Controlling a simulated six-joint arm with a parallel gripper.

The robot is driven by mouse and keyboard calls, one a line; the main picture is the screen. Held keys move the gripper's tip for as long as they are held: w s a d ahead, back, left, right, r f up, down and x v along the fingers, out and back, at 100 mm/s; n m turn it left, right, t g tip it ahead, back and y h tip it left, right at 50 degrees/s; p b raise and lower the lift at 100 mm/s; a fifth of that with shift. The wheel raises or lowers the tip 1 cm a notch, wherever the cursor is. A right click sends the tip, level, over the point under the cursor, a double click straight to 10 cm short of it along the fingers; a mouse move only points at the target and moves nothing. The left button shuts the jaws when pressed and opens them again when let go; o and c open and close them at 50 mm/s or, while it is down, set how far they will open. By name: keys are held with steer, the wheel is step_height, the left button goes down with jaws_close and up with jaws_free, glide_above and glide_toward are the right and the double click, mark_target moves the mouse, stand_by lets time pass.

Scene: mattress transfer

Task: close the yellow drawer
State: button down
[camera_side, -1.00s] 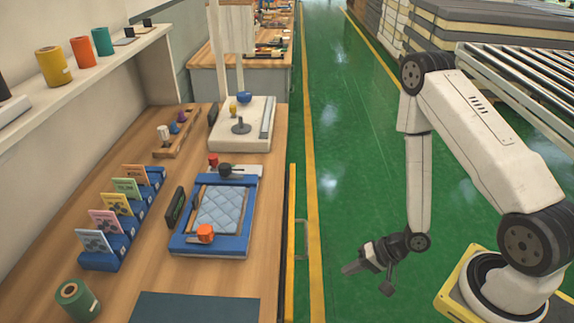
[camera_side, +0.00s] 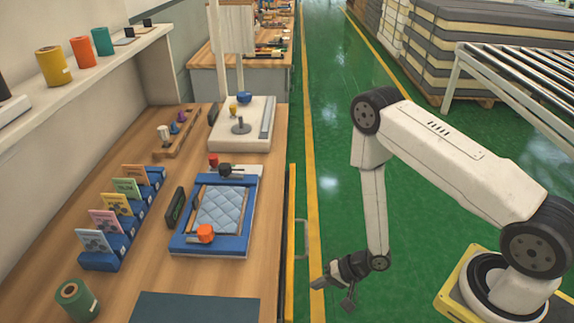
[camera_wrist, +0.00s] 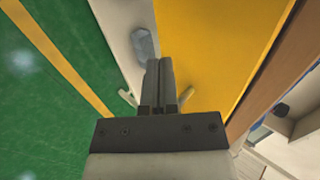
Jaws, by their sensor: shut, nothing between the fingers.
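The yellow drawer (camera_side: 291,200) shows in the side view as a narrow yellow front along the right side of the workbench, standing slightly out from the bench edge. A grey handle (camera_side: 304,240) shows beside it. In the wrist view the yellow drawer front (camera_wrist: 220,45) fills the upper middle and right. My gripper (camera_side: 318,284) is low over the floor, just right of the drawer. Its fingers (camera_wrist: 159,66) are together and empty, overlapping the yellow panel's left border in the wrist view. I cannot tell whether they touch it.
The wooden bench (camera_side: 225,285) carries a blue tray (camera_side: 178,250) with a quilted pad, a card rack (camera_side: 105,260) and a green spool (camera_side: 75,300). A green floor aisle (camera_side: 345,130) lies open right of the bench. A roller conveyor (camera_side: 520,80) stands at the back right.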

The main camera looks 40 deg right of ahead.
steer(key=shift+w+a, duration=1.45)
steer(key=shift+w+a, duration=1.65)
steer(key=shift+a, duration=0.05)
steer(key=shift+s+d, duration=0.1)
steer(key=shift+s, duration=0.05)
